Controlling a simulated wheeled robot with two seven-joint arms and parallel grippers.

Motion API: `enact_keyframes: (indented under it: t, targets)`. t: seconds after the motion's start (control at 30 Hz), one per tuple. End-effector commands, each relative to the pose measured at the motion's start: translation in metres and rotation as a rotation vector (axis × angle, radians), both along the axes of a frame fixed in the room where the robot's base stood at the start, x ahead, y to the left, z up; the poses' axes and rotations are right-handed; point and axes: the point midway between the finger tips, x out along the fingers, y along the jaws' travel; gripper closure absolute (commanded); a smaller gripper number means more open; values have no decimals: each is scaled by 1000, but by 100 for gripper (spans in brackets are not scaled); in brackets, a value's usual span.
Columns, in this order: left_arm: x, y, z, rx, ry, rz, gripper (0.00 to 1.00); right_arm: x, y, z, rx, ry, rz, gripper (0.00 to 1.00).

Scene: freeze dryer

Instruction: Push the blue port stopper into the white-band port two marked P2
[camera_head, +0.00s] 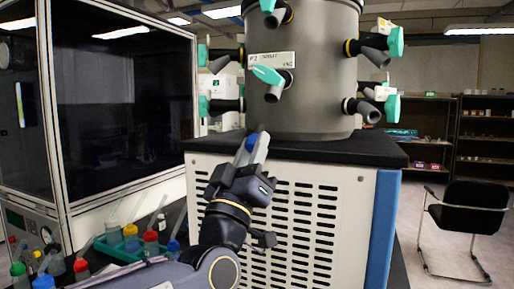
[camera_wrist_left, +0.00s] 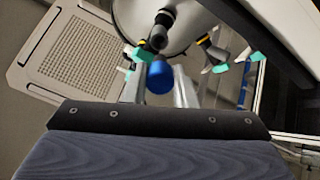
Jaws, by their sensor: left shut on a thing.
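My left gripper (camera_head: 257,146) is shut on the blue stopper (camera_head: 250,143), which shows between its fingertips. In the left wrist view the blue stopper (camera_wrist_left: 160,78) sticks out past the gripper fingers. The grey drum (camera_head: 320,95) stands above and beyond the gripper. The port marked P2 (camera_head: 274,92), with a teal handle and a pale band, is on the drum's front under a white label (camera_head: 272,60). The stopper is below and left of this port, apart from it. My right gripper is not in view.
Other ports with teal handles (camera_head: 395,42) stick out around the drum. The drum stands on a black top (camera_head: 365,150) over a white vented cabinet (camera_head: 300,215). A glass-fronted cabinet (camera_head: 120,100) is at left, with several coloured-capped bottles (camera_head: 131,238) below. A black chair (camera_head: 470,212) is at right.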

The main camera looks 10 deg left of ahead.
Motion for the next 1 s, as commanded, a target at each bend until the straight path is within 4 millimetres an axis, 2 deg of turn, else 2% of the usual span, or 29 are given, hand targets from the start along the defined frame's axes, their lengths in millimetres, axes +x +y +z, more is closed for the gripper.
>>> enact_keyframes:
  t: [0.53, 1.0]
  targets:
    - [29, -6, 30, 2, 2, 0, 100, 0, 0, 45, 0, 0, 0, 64]
    - [45, -9, 41, 1, 0, 1, 100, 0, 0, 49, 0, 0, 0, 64]
